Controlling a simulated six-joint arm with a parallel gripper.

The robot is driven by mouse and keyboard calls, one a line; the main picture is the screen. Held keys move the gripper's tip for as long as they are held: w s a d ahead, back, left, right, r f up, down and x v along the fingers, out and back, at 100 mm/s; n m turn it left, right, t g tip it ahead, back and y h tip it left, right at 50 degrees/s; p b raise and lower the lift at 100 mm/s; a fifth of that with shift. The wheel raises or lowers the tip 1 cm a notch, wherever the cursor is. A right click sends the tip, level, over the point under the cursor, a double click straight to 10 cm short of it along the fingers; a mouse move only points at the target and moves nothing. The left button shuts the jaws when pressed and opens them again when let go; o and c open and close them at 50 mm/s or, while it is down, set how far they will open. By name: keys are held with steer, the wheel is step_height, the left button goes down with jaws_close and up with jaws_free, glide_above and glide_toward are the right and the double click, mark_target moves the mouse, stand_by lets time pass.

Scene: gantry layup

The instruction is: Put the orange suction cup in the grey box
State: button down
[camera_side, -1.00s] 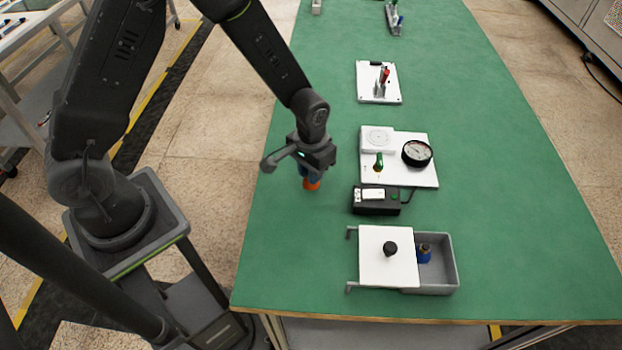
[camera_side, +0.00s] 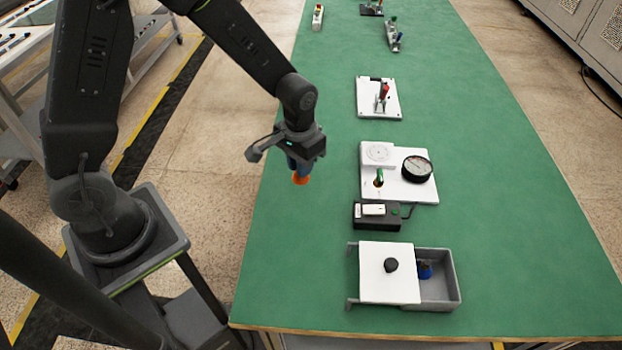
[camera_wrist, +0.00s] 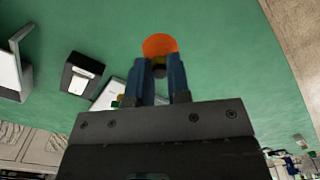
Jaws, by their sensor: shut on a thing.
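The orange suction cup (camera_side: 300,180) hangs from my gripper (camera_side: 301,168), above the green table near its left edge. In the wrist view my gripper (camera_wrist: 159,70) has two blue fingers shut on the suction cup (camera_wrist: 160,45), with its orange round end facing out. The grey box (camera_side: 455,280) stands at the table's front, to the right of and nearer the camera than my gripper. A white lid (camera_side: 377,287) with a black knob covers its left part. The right part is open, and a blue object (camera_side: 425,270) shows inside it.
A black device (camera_side: 365,217) with a white top lies behind the box. Behind it is a white plate with a round dial gauge (camera_side: 417,169) and a green-handled part. A further white plate (camera_side: 365,100) carries a red-tipped clamp. The table's left strip is clear.

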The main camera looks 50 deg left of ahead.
steer(key=s+a+r, duration=0.2)
steer(key=a+r, duration=0.3)
steer(key=a, duration=0.4)
steer(key=w+d+r+m, duration=0.1)
steer(key=w+d+m, duration=0.25)
steer(key=d, duration=0.65)
steer(key=w+d+m, duration=0.3)
steer(key=w+d, duration=0.2)
steer(key=d, duration=0.6)
steer(key=s+d+f+m, duration=0.1)
steer(key=d+f, duration=0.1)
steer(key=d, duration=0.5)
steer(key=s+d+f+m, duration=0.1)
steer(key=s+d+f, duration=0.1)
steer(key=d, duration=0.5)
steer(key=s+d+f+m, duration=0.1)
steer(key=d+f, duration=0.1)
steer(key=d, duration=0.5)
steer(key=shift+s+d+f, duration=0.2)
steer(key=shift+s+d, duration=0.05)
steer(key=shift+s, duration=0.05)
steer(key=shift+s+d+f, duration=0.1)
steer(key=shift+d+f, duration=0.15)
steer(key=shift+d, duration=0.15)
steer(key=shift+f, duration=1.95)
steer(key=shift+f, duration=0.1)
